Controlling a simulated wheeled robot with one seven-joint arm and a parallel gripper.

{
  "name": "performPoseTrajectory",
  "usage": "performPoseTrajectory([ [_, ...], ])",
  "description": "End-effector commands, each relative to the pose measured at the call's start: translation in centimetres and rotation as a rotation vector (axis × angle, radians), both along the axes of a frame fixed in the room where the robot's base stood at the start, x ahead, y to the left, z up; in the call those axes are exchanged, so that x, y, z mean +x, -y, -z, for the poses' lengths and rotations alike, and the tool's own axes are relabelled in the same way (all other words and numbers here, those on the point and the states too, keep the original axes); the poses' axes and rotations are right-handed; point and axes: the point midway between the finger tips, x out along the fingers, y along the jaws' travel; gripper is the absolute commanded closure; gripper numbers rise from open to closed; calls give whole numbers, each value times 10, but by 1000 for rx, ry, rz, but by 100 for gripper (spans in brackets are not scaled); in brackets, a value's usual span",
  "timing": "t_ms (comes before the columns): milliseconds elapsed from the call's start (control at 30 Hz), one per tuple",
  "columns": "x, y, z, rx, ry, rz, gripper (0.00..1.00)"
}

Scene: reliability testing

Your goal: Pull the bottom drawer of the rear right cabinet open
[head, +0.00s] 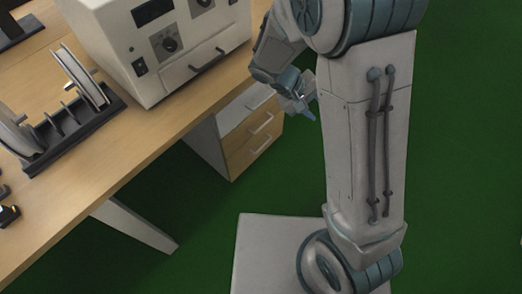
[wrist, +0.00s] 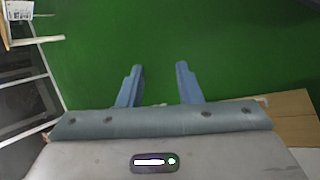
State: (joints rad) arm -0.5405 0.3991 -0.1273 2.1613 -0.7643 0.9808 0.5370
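One drawer cabinet (head: 207,145) shows in the head view, under the right end of the wooden desk. I cannot confirm from these views that this is the rear right cabinet. My gripper (head: 306,106) is to the right of the cabinet, apart from the drawer fronts. In the wrist view, my gripper (wrist: 160,68) has its two blue fingers spread with only green floor between them.
The desk (head: 120,165) carries a white instrument box (head: 160,45) and a black rack with reels (head: 75,125). A desk leg (head: 135,225) stands left of the cabinet. Green floor (head: 465,150) is clear at right. A pale-framed rack (wrist: 45,65) stands left in the wrist view.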

Motion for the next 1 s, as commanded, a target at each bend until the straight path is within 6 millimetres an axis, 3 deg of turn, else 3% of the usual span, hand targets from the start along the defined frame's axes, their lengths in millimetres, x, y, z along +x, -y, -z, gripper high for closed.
performPoseTrajectory([
  [33,8,-9,36,-51,-8,-45,68],
  [367,53,-67,181,-341,46,-352,68],
  [500,63,-97,248,-444,86,-512,68],
  [800,65,-166,403,-613,198,-902,68],
  [1000,54,-195,475,-663,253,-1106,68],
])
